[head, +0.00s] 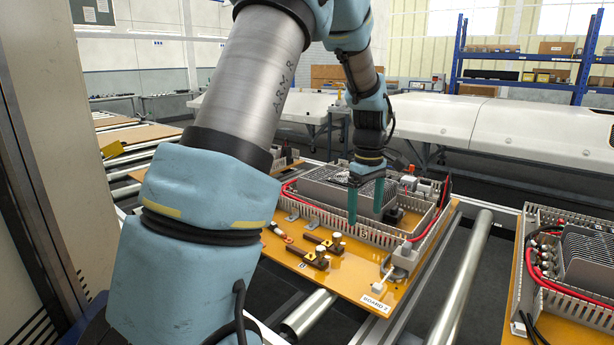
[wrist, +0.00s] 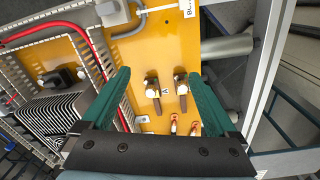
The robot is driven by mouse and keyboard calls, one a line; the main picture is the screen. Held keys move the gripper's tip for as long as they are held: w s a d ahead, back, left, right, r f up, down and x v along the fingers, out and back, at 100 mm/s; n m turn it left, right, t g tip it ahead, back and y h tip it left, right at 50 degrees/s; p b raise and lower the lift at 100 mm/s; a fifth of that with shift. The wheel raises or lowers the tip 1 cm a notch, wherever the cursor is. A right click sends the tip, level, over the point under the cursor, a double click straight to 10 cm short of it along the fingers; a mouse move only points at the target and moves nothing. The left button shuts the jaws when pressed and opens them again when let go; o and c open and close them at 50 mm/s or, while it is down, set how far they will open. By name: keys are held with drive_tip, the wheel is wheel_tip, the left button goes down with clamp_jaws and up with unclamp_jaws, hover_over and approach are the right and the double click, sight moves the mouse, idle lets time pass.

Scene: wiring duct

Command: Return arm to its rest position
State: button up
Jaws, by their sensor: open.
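My gripper (head: 366,203) hangs from my arm above an orange board (head: 345,284) labelled "BOARD 2" in the head view. Its two green fingers point down and stand apart, with nothing between them that I can see held. In the wrist view my gripper (wrist: 160,100) is also open, and the orange board (wrist: 185,50) shows beyond the fingers. Grey slotted wiring duct (head: 345,238) runs along the board, with a red cable (head: 300,204) near it. Whether the fingertips touch anything is hard to tell, but they appear above the board.
Brass-and-dark clamp parts (head: 315,256) sit on the board's front, and a finned grey unit (head: 345,190) sits inside the duct. A second board (head: 545,290) lies at the right. Metal rollers (head: 462,275) run between the boards. Blue shelving (head: 520,75) stands far behind.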

drive_tip(key=s+a+m, duration=0.4)
drive_tip(key=s+a, duration=0.3)
drive_tip(key=a, duration=0.4)
drive_tip(key=s+a+f+m+t, duration=0.1)
drive_tip(key=s+a+m, duration=0.2)
drive_tip(key=s+a, duration=0.4)
drive_tip(key=a, duration=0.4)
drive_tip(key=shift+s+a+m, duration=0.15)
drive_tip(key=shift+a+m, duration=0.2)
drive_tip(key=shift+m, duration=0.05)
drive_tip(key=shift+f, duration=0.1)
